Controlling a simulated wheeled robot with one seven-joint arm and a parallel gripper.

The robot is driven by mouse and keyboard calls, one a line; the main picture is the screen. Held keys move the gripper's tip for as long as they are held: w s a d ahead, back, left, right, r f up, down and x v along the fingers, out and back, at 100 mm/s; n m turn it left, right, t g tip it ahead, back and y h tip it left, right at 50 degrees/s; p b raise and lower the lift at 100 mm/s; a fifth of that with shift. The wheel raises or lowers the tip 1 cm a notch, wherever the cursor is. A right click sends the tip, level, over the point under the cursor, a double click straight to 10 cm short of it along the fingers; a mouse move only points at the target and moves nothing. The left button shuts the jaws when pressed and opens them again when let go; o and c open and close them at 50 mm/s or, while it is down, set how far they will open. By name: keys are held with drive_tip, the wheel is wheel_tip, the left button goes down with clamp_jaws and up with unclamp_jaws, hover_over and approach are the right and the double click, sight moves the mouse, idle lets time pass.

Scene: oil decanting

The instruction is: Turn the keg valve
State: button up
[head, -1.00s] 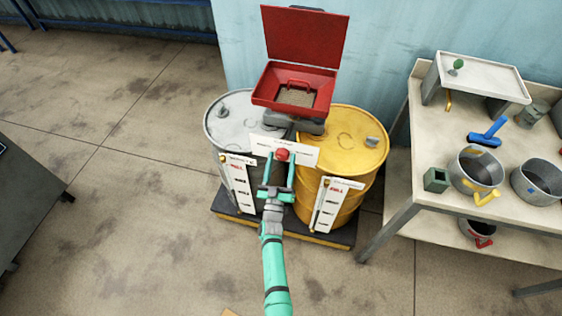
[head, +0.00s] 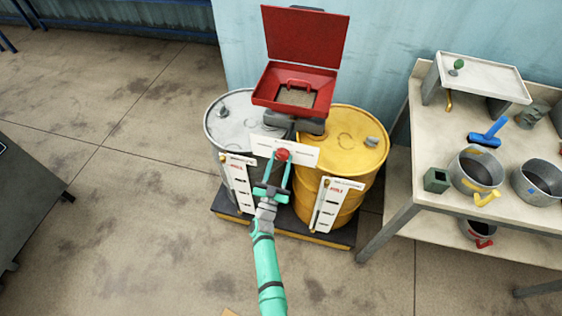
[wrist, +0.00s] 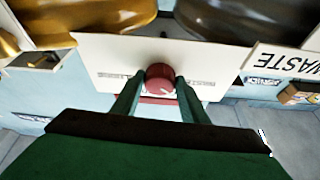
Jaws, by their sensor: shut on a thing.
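A round red valve knob (head: 283,155) sits on a white labelled plate (head: 303,153) between a grey drum (head: 240,120) and a yellow drum (head: 355,150). My gripper (head: 281,158) reaches it from the front, with one green finger on each side. In the wrist view the knob (wrist: 160,77) lies between the tips of my gripper (wrist: 160,88), which is shut on it. Print beside the knob on the plate (wrist: 110,60) is too small to read. I cannot tell which way the knob is set.
A red open-lidded funnel box (head: 295,88) stands above the drums. White level gauges (head: 240,182) (head: 331,205) face front. At right, a table (head: 440,190) holds pots (head: 478,168), a blue-handled tool (head: 487,134) and a raised stand (head: 480,75) with a green handle (head: 457,66).

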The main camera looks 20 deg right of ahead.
drive_tip(key=m+g, duration=0.1)
drive_tip(key=m, duration=0.1)
drive_tip(key=m+g+h, duration=0.1)
drive_tip(key=m, duration=0.2)
drive_tip(key=m+g+h, duration=0.1)
drive_tip(key=m, duration=0.2)
drive_tip(key=shift+w+a+r, duration=0.1)
drive_tip(key=shift+w+a, duration=0.1)
drive_tip(key=shift+a, duration=0.1)
drive_tip(key=shift+r+m+g+h, duration=0.1)
drive_tip(key=shift+m+g+h, duration=0.2)
drive_tip(key=shift+m+g, duration=0.8)
drive_tip(key=shift+r+m+g+h, duration=0.1)
drive_tip(key=shift+m+g+h, duration=0.2)
drive_tip(key=shift+m, duration=1.5)
drive_tip(key=o, duration=1.1)
drive_tip(key=shift+a, duration=0.15)
drive_tip(key=v, duration=1)
drive_tip(key=shift+s+a+f, duration=0.1)
drive_tip(key=shift+s+a, duration=0.1)
drive_tip(key=shift+a, duration=0.05)
drive_tip(key=shift+s, duration=0.1)
